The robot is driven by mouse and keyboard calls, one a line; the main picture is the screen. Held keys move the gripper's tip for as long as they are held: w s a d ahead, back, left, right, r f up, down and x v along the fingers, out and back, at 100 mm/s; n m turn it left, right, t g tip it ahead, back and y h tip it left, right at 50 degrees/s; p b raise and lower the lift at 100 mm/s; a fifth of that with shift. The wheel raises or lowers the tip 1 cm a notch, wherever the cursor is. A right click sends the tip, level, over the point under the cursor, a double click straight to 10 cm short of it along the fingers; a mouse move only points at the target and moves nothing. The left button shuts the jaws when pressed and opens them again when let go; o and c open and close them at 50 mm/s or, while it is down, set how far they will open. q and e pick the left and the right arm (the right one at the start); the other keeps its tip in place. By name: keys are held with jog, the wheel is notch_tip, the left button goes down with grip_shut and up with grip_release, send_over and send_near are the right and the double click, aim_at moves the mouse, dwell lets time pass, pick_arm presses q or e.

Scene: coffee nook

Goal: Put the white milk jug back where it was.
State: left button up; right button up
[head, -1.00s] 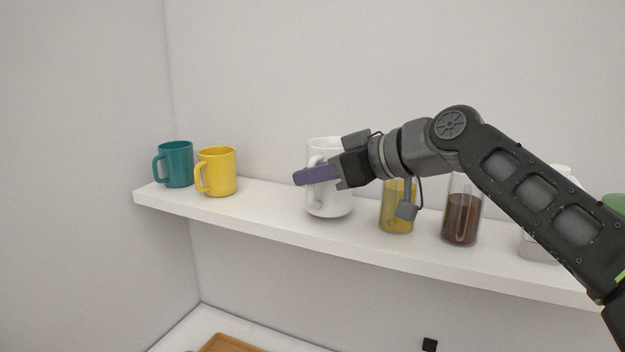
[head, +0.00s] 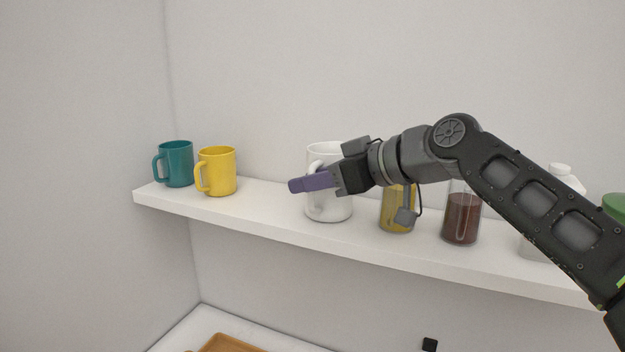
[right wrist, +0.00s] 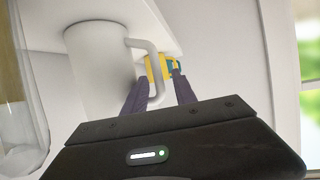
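The white milk jug (head: 328,208) stands upright on the white shelf (head: 270,200), between the yellow mug (head: 217,172) and a jar of yellow contents (head: 397,215). Its handle points left. My right gripper (head: 312,182) is in front of the jug, at handle height. In the right wrist view the jug (right wrist: 100,70) is at the left, and the purple fingers (right wrist: 160,92) stand apart on either side of its handle, with a gap showing beside the handle. The gripper looks open around the handle. My left gripper is not in view.
A teal mug (head: 178,165) stands at the shelf's left end. A jar of dark brown contents (head: 461,220) and a white-lidded container (head: 563,175) stand to the right, partly behind my arm. A green thing (head: 614,205) is at the right edge. A wooden tray (head: 228,345) lies below.

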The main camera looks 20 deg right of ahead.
jog(key=shift+s+d, duration=0.2)
jog(key=shift+s, duration=0.05)
jog(key=b+v, duration=0.2)
jog(key=v, duration=0.5)
